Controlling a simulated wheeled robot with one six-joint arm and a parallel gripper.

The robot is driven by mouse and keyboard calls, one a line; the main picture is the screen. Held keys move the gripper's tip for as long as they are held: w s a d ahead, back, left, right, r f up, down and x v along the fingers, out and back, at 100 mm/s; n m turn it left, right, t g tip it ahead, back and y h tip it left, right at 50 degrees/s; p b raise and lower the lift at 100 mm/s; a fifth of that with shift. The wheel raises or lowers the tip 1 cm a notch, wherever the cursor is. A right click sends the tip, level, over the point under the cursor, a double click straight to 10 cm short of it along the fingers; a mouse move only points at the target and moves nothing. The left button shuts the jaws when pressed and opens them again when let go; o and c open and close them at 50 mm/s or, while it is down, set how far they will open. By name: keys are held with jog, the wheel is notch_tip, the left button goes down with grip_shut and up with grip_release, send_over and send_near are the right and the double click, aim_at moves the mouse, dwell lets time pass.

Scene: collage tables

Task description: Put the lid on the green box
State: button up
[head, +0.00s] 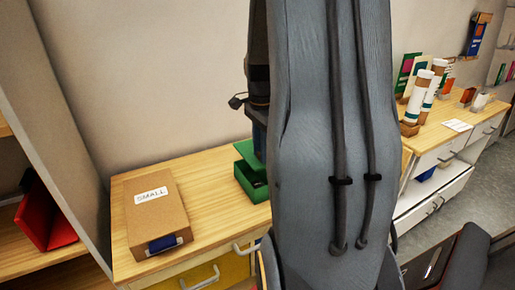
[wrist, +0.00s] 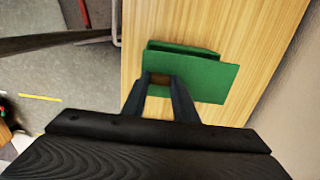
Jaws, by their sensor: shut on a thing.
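The green box (head: 247,186) stands on the wooden table top, partly hidden behind my arm, with some of its dark inside showing. A green lid (head: 245,151) is just above its far side. In the wrist view my gripper (wrist: 160,82) is shut on the lid (wrist: 208,78), which lies flat between and beyond the fingertips. A second green edge (wrist: 183,48), likely the box, shows just past it. I cannot tell whether lid and box touch. In the head view my arm hides most of the gripper.
A cardboard box (head: 158,210) labelled SMALL lies left on the same table (head: 205,165). A red bin (head: 45,215) is on a shelf at far left. Another table (head: 440,135) at right holds white rolls (head: 417,96). Bare wood lies between the cardboard and green boxes.

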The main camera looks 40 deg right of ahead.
jog(key=shift+f+b, duration=1.5)
jog(key=shift+f, duration=0.45)
jog(key=shift+f+b, duration=0.35)
jog(key=shift+f, duration=0.55)
jog(key=shift+f+p, duration=0.3)
jog(key=shift+f, duration=0.35)
jog(key=o, duration=1.6)
jog(key=shift+r, duration=0.1)
jog(key=shift+r+p, duration=2.9)
jog(key=shift+r, duration=0.55)
jog(key=shift+c, duration=0.4)
